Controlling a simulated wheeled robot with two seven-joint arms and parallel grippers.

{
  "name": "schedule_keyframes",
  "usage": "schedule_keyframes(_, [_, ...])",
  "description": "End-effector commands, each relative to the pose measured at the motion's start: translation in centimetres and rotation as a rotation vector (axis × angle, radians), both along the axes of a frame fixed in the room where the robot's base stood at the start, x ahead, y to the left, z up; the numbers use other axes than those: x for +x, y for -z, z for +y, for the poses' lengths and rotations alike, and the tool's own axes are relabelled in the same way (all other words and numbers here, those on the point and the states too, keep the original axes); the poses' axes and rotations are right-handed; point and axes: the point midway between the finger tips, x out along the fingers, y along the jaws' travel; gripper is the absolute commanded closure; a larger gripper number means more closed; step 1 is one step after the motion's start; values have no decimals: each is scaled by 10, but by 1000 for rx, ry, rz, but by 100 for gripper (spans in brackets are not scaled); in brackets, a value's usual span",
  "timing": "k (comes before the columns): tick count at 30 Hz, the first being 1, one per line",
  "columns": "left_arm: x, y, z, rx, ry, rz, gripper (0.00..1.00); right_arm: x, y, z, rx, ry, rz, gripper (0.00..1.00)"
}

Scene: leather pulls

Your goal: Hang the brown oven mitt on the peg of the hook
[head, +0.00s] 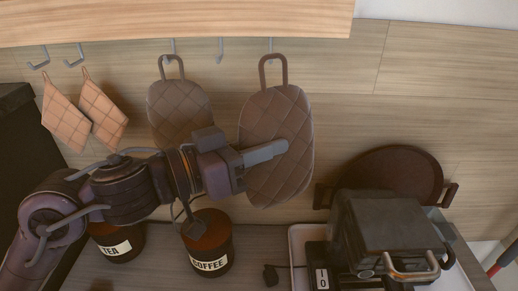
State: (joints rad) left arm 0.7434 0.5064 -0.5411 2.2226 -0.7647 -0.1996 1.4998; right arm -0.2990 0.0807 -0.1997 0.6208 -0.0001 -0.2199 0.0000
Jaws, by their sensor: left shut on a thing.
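A brown quilted oven mitt (283,112) with a loop (272,62) at its top is upright in front of the wall. My left gripper (280,150) reaches in from the left and is shut on this mitt at its middle. The mitt's loop overlaps a grey hook (270,44) under the wooden shelf; I cannot tell whether the loop is around the peg or in front of it. A second brown mitt (178,104) hangs to the left, with its loop at another hook (172,46). My right gripper is not in view.
An empty hook (220,48) is between the mitts. Checked cloths (67,113) hang at the left below two hooks. Tea (117,242) and coffee (208,242) canisters stand below my arm. A dark appliance (392,232) and a round pan (398,172) stand at the right.

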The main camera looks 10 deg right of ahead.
Motion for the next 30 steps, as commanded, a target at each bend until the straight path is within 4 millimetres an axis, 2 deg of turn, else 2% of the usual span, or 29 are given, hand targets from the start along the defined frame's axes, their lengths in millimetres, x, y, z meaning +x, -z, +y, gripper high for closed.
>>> schedule_keyframes(30, [60,7,-12,0,1,0,100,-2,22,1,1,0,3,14])
